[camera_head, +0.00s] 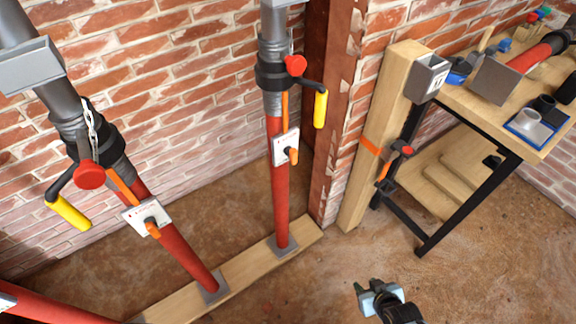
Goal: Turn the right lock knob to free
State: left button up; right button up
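Two red steel props with grey upper tubes stand on a timber board. The right prop (280,195) carries a white plate (281,147) with an orange knob (293,155), apparently the right lock knob. Its plate markings are too small to read. Above it are a black collar, a red round knob (295,65) and a crank with a yellow handle (320,109). The left prop (185,255) has a similar plate and orange knob (152,229). My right gripper (367,288) is low in the picture, right of the right prop's foot, apart from everything, fingertips spread and empty. My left gripper is out of view.
A brick wall stands behind the props. A timber post (373,150) with an orange strap and clamp stands right of them. A workbench (490,122) with tools and a blue tray is at the right.

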jog(key=w+a+r+n+t+y+b, duration=0.15)
jog(key=w+a+r+t+b, duration=0.3)
jog(key=w+r, duration=0.55)
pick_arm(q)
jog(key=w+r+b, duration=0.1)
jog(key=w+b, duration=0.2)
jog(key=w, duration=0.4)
pick_arm(e)
jog(key=n+t+y+b, duration=0.3)
jog(key=y+b, duration=0.2)
jog(key=y, duration=0.2)
send_near(296, 158)
jog(key=shift+m, duration=0.25)
jog(key=b+x, duration=0.3)
jog(key=x, duration=0.6)
jog(key=shift+w+a, duration=0.15)
jog(key=shift+a, duration=0.05)
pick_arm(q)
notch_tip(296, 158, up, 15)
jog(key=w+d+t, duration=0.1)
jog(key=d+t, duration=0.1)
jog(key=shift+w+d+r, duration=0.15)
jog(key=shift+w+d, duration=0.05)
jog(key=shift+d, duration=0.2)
pick_arm(e)
jog(key=shift+x, duration=0.8)
jog(key=shift+r, duration=0.15)
jog(key=c, duration=0.8)
